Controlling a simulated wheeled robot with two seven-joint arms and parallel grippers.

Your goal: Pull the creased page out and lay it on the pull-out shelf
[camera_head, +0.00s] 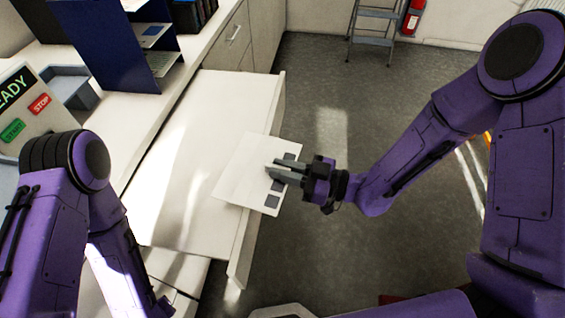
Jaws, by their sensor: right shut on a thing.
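The page (243,172) is a white sheet with several dark grey squares along its right side. I cannot make out a crease in it. My right gripper (273,171) is shut on the page's right part. The page lies over the right edge of the pull-out shelf (185,160), with part of it sticking out past that edge. I cannot tell whether it touches the shelf. The shelf is white, pulled out from the counter, and otherwise bare. My left arm is at the lower left; its gripper is not visible.
A control panel (22,100) with READY, START and STOP labels stands on the counter at left. A navy blue rack (112,45) with trays stands behind it. A step ladder (375,28) and a red fire extinguisher (412,17) are at the back. The shelf's left part is free.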

